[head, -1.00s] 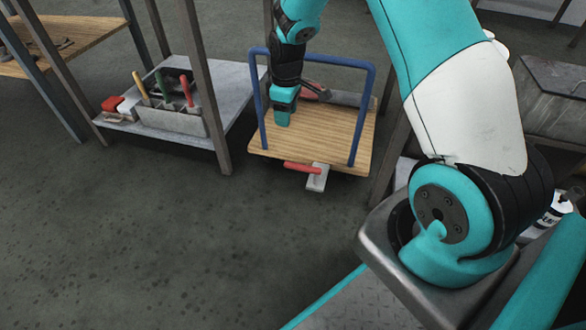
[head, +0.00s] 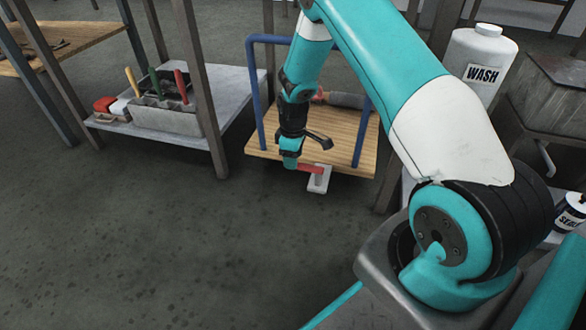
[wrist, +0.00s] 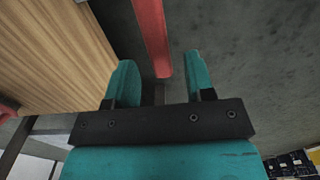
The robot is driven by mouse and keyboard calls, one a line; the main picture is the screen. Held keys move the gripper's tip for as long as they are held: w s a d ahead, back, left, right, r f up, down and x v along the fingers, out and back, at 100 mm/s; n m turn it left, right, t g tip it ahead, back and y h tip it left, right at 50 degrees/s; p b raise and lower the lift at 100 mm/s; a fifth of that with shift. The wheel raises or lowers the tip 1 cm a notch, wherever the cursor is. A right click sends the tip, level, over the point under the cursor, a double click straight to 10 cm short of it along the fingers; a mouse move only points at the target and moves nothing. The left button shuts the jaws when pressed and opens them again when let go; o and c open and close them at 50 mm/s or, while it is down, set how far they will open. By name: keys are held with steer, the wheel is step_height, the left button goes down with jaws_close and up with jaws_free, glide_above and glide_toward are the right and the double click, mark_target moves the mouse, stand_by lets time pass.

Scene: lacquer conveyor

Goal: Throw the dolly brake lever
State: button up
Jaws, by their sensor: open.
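The dolly (head: 343,126) has a wooden deck and blue tubular rails. Its brake lever (head: 311,168) is a red bar on a grey bracket (head: 319,180) at the deck's near edge. My gripper (head: 290,163) is at the left end of the lever. In the wrist view the red lever (wrist: 151,35) runs down into the space between the fingertips of my open gripper (wrist: 158,72). Bare gaps show on both sides of it, and I cannot tell whether a finger touches it. The deck edge (wrist: 70,50) is to the left.
A grey shelf (head: 190,135) with a tool caddy (head: 165,117) stands left of the dolly. A white WASH bottle (head: 478,65) and a dark metal box (head: 550,85) are at the right. The floor (head: 150,240) in front is clear.

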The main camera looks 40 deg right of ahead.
steer(key=shift+f+b, duration=0.3)
steer(key=shift+f, duration=0.6)
steer(key=shift+c, duration=0.2)
jaws_close()
steer(key=shift+r, duration=0.1)
